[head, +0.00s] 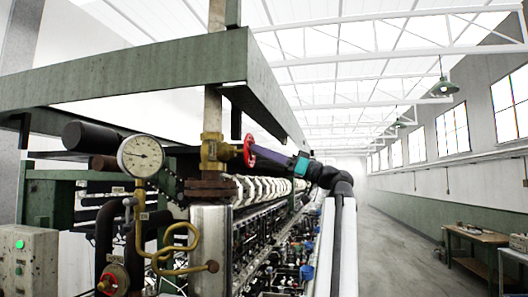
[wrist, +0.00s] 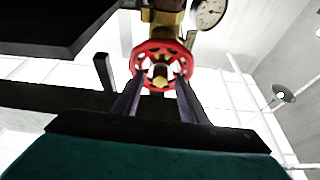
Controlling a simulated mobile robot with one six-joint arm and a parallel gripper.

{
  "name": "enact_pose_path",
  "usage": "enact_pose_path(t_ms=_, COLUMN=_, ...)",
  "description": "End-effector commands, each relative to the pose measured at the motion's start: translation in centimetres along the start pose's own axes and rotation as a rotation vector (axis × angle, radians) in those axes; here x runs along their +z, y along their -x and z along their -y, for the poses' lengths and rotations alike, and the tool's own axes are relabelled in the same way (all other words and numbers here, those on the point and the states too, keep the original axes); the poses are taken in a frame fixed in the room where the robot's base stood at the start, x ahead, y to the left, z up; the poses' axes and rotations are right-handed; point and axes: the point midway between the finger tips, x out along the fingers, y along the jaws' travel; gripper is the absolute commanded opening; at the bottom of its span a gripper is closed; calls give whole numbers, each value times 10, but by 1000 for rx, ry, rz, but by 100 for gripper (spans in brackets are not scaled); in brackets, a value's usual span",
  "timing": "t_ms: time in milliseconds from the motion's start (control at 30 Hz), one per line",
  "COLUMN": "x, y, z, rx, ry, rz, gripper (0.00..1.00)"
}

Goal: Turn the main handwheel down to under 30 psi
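The red main handwheel (head: 249,150) sits on a brass valve (head: 213,151) on the vertical pipe. In the wrist view the handwheel (wrist: 160,50) is seen face-on, with its brass hub in the middle. My gripper (head: 258,153) reaches it from the right. In the wrist view the two dark fingers of my gripper (wrist: 159,74) stand apart, their tips at the wheel's lower half on either side of the hub. Whether they touch the wheel I cannot tell. A round white pressure gauge (head: 141,156) is left of the valve; its numbers are too small to read.
A second small red wheel (head: 113,280) is at the lower left, beside a control box (head: 25,262) with a green light. A green beam (head: 150,72) runs overhead. A curled brass pipe (head: 178,250) is below the gauge. The aisle (head: 405,240) at right is open.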

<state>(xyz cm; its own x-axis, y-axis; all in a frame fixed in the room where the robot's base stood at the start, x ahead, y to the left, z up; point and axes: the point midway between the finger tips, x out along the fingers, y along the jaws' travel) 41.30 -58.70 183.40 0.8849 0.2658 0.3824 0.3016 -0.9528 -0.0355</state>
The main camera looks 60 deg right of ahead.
Motion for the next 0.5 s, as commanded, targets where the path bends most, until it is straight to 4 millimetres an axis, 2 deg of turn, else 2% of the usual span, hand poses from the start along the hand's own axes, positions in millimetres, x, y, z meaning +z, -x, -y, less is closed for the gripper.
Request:
enact_pose_path(t_ms=167, x=0, y=0, z=0, rx=0, ry=0, rz=0, gripper=39)
enact_pose_path(t_ms=400, x=0, y=0, z=0, rx=0, ry=0, rz=0, gripper=0)
enact_pose_path(t_ms=500, x=0, y=0, z=0, rx=1, ry=-1, rz=0, gripper=0)
